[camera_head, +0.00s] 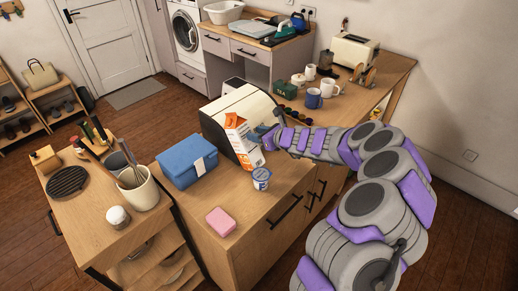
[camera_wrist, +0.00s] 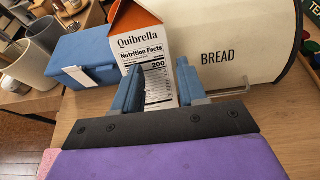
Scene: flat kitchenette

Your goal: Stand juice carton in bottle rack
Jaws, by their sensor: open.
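The juice carton (camera_head: 241,143), white and orange with a gabled top, stands upright on the wooden counter in front of the bread bin. In the wrist view the carton (camera_wrist: 141,47) shows its nutrition panel beyond my fingers. My gripper (camera_wrist: 160,88) is open and empty, its two blue fingertips in front of the carton's lower part. I cannot tell whether they touch it. In the head view my gripper (camera_head: 269,139) is just right of the carton. I cannot surely pick out the bottle rack; a small wooden stand (camera_head: 369,78) is near the toaster.
The bread bin (camera_head: 223,120) is close behind the carton. A blue box (camera_head: 187,161) is to its left, a yogurt cup (camera_head: 261,179) and pink sponge (camera_head: 221,221) nearer the front. Mugs (camera_head: 313,98) and a toaster (camera_head: 354,50) stand farther back. The counter's front right is clear.

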